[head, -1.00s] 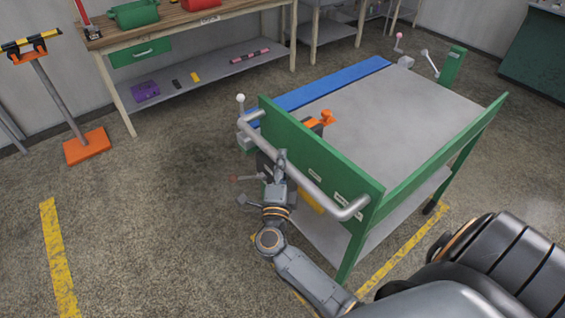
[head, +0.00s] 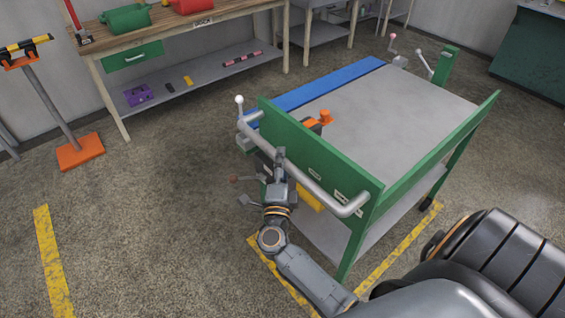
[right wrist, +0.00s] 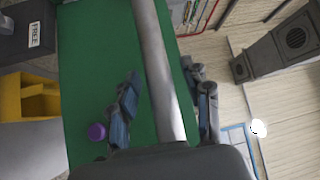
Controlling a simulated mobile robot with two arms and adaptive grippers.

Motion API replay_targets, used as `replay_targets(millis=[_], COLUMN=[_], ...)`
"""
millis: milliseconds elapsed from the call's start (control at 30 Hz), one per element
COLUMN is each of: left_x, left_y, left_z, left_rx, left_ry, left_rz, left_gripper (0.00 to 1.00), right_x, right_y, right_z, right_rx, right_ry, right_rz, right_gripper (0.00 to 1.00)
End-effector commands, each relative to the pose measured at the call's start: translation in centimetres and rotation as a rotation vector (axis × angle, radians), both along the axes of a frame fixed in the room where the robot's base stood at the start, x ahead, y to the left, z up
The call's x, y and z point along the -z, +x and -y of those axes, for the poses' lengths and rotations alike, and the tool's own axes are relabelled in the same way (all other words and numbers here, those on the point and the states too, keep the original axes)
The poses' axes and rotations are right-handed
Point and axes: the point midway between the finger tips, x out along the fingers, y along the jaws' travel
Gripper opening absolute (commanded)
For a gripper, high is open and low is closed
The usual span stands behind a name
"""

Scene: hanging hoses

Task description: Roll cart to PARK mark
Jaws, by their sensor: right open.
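The cart has a grey deck (head: 385,125), green end panels and a grey tubular push handle (head: 312,187) on its near end. My right gripper (head: 281,162) is at this handle. In the right wrist view its open fingers (right wrist: 165,100) lie on either side of the handle bar (right wrist: 160,70); contact cannot be told. Yellow floor tape (head: 400,247) runs beside and partly under the cart, with another piece (head: 277,272) near its close end. No PARK lettering is readable. My left gripper is out of view.
A workbench (head: 185,30) stands behind at left. A post with an orange base (head: 80,151) stands left. A separate yellow strip (head: 52,260) lies on open floor left of the cart. A dark green cabinet (head: 530,60) is at far right. A label reading FREE (right wrist: 35,34) shows near the handle.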

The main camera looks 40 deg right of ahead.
Motion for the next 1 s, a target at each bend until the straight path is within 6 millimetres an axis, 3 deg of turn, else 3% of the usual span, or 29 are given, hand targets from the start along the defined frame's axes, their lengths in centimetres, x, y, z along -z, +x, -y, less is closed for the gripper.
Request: replay_targets(millis=[233,700,1000], left_x=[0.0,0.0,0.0], left_y=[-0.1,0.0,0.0], left_z=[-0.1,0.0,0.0], left_rx=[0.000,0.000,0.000], left_ry=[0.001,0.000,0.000], left_rz=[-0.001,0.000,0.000], left_gripper=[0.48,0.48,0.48], right_x=[0.5,1.6,1.6], right_y=[-1.5,-8.3,-9.1], right_z=[-1.4,-7.0,-7.7], right_rx=[-0.002,0.000,0.001], right_ry=[0.002,0.001,-0.001], right_rz=[-0.004,-0.002,0.001], right_gripper=[0.48,0.48,0.48])
